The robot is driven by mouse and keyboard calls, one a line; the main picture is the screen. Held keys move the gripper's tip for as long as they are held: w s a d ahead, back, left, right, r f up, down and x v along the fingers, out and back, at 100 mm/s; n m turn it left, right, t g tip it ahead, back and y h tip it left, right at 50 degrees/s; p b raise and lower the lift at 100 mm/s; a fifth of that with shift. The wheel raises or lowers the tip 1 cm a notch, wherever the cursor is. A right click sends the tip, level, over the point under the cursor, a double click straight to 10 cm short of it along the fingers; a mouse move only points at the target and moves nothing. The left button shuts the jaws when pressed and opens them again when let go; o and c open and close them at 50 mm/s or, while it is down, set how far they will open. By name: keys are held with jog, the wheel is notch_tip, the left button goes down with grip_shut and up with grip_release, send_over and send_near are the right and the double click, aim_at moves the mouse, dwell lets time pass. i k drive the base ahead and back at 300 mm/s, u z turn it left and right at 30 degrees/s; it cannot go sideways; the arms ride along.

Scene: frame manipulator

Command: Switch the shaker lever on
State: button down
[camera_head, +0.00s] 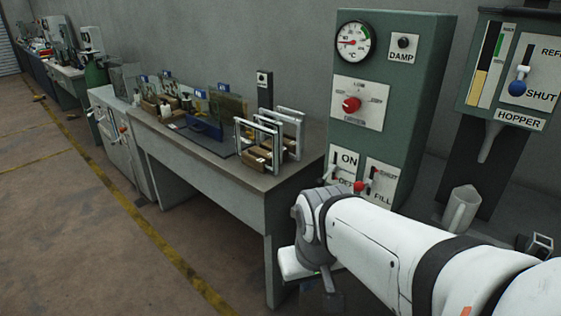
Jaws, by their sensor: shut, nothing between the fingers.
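An ON/OFF switch plate (347,160) is on the lower left front of a green cabinet (418,100). A short lever shows at its left side, but its tip and exact position are too small to tell. No label reading "shaker" is legible. My white arm reaches in from the lower right and covers the area below the plate. My gripper (328,281) points down, in front of and below the ON/OFF plate, apart from it. It is small and partly hidden by my wrist. It is shut and empty.
Above are a red rotary knob (351,104), a gauge (355,42) and a DAMP switch (403,43). A hopper box (510,75) hangs right. A bench (250,185) stands left; floor beside it is clear.

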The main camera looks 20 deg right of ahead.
aim_at(320, 181)
jog(key=u, duration=0.6)
jog(key=k, duration=0.85)
jog(key=z, duration=0.2)
jog(key=i, duration=1.5)
jog(key=z, duration=0.05)
